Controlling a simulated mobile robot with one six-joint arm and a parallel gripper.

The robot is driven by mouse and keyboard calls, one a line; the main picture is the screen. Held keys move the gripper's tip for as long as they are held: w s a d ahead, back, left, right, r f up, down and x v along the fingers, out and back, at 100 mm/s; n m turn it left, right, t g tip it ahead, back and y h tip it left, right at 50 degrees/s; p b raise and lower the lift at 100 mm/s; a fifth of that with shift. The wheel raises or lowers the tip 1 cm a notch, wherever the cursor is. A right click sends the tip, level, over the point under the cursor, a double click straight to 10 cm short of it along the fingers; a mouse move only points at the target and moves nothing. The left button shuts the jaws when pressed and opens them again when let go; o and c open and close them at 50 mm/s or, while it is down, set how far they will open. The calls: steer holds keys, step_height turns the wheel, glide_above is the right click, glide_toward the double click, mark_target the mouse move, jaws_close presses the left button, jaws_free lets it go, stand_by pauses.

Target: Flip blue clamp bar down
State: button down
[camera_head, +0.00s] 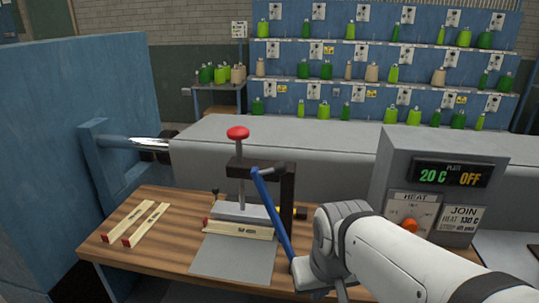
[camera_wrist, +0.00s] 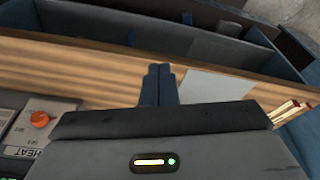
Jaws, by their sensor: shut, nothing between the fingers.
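The blue clamp bar (camera_head: 272,213) slants from the top of a dark press frame (camera_head: 287,190) down to the right, its lower end near my arm. The press has a red knob (camera_head: 237,133) on an upright rod. Below it, a grey pressing block (camera_head: 243,212) sits at a pale wooden strip (camera_head: 240,229) with a red end. My gripper (camera_wrist: 159,70) is shut and empty in the wrist view, over the wooden bench. In the head view my arm hides most of the gripper. I cannot make out the bar in the wrist view.
A control box (camera_head: 440,180) reads 20 C and OFF, with an orange knob (camera_head: 410,225). Two pale strips (camera_head: 137,223) lie on the bench (camera_head: 170,255) at left. A grey sheet (camera_head: 232,262) lies before the press. A blue wall (camera_head: 80,130) stands at left.

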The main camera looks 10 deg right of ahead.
steer(key=w+d+r+m+t+y, duration=0.1)
steer(key=w+d+r+m+y, duration=0.1)
steer(key=r, duration=0.4)
steer(key=w+d+r+m+t+y, duration=0.1)
steer(key=w+d+r+m+y, duration=0.2)
steer(key=w+r, duration=0.3)
steer(key=w+d+r+m+t+y+p, duration=0.1)
steer(key=w+d+r+m+y, duration=0.1)
steer(key=r, duration=0.6)
steer(key=w+d+y, duration=0.1)
steer(key=w+d, duration=0.1)
steer(key=d, duration=0.1)
steer(key=shift+w+r+t, duration=0.2)
steer(key=shift+w+t, duration=0.1)
steer(key=shift+f, duration=0.1)
steer(key=w+a+f+p, duration=0.2)
steer(key=w+a+f, duration=0.3)
steer(key=w+a, duration=0.2)
steer(key=shift+a+f, duration=0.2)
steer(key=shift+a, duration=1.05)
